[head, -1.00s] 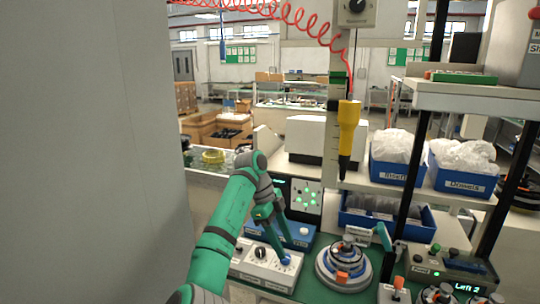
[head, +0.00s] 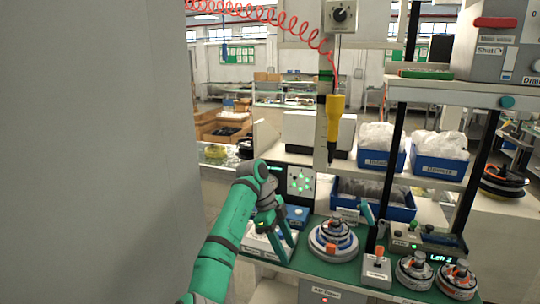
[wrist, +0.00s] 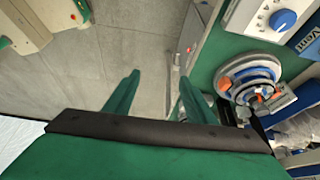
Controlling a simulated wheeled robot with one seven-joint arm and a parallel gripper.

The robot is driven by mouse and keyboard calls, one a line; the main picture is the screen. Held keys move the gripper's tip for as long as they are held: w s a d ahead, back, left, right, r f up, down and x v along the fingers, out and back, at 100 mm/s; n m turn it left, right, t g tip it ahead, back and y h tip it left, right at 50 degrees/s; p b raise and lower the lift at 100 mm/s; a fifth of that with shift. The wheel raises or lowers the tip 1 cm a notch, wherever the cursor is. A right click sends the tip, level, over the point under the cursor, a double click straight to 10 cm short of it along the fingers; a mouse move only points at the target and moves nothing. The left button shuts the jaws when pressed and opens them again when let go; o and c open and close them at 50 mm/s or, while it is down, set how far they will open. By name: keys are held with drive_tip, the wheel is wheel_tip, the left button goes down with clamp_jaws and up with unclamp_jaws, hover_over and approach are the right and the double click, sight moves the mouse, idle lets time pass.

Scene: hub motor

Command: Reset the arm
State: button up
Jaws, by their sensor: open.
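My green arm reaches up from the bottom of the head view. My gripper (head: 282,240) points down beside the white control box (head: 258,243) at the left end of the green bench, partly in front of it. In the wrist view my gripper (wrist: 158,98) has two green fingers spread apart with nothing between them. Grey floor shows below the fingers. The round hub motor (head: 334,240) with blue and orange parts sits on the bench to the right of my gripper, apart from it. It also shows in the wrist view (wrist: 248,80).
A yellow screwdriver (head: 335,120) hangs from a red coiled hose above the bench. Blue bins (head: 438,165) stand on the shelf behind. More round motor units (head: 415,272) stand at the right. A large grey surface (head: 90,150) fills the left side.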

drive_tip(key=s+d+f+n+t+h, duration=0.25)
drive_tip(key=d+f, duration=0.55)
drive_tip(key=f, duration=0.5)
drive_tip(key=s+d+f+n+t+h, duration=0.1)
drive_tip(key=s+d+f+n+h, duration=0.15)
drive_tip(key=d+f, duration=0.85)
drive_tip(key=s+d+f+n+t, duration=0.1)
drive_tip(key=s+f+n+t, duration=0.6)
drive_tip(key=s+f, duration=0.5)
drive_tip(key=s+a+f+n+t+y, duration=0.1)
drive_tip(key=s+a+n+t+y, duration=0.2)
drive_tip(key=s+a, duration=0.6)
drive_tip(key=s+a+f+n+y, duration=0.1)
drive_tip(key=s+a+n+y, duration=0.4)
drive_tip(key=s, duration=0.8)
drive_tip(key=s+a+r+n+t, duration=0.1)
drive_tip(key=s+a+r, duration=0.4)
drive_tip(key=s+r, duration=0.3)
drive_tip(key=s+a+r+t+y, duration=0.1)
drive_tip(key=s+a+r+t, duration=0.1)
drive_tip(key=s+a+r, duration=0.3)
drive_tip(key=s+r, duration=0.4)
drive_tip(key=shift+a+r+n, duration=0.15)
drive_tip(key=shift+a+n, duration=0.25)
drive_tip(key=shift+s, duration=0.1)
drive_tip(key=shift+c, duration=0.3)
